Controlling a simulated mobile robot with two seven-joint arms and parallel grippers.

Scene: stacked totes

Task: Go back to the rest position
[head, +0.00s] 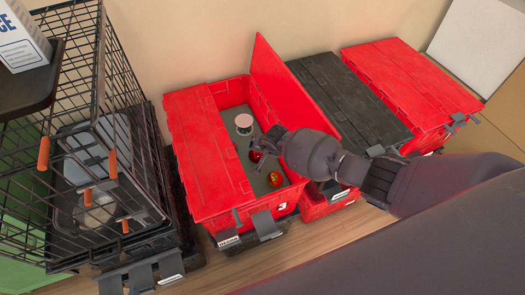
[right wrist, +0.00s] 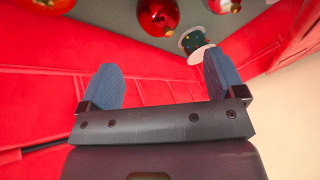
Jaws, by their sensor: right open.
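My right gripper (head: 268,141) reaches in from the right over the open red tote marked 3 (head: 282,209). In the right wrist view its two blue fingers (right wrist: 160,65) are spread apart with nothing between them. Red baubles lie on the tote's grey floor, one close by the gripper (head: 256,156) and one nearer the front (head: 275,179). Baubles also show at the top of the right wrist view (right wrist: 158,14). A spool-like item with a pale top (head: 244,123) stands farther back in the tote; a spool (right wrist: 194,42) shows beyond the fingers. My left gripper is out of view.
One lid flap (head: 275,75) stands upright, close to my right arm. A dark-lidded tote (head: 350,95) and a closed red tote (head: 412,85) stand to the right. A black wire crate (head: 80,150) stands left. A white box (head: 20,40) sits at the upper left.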

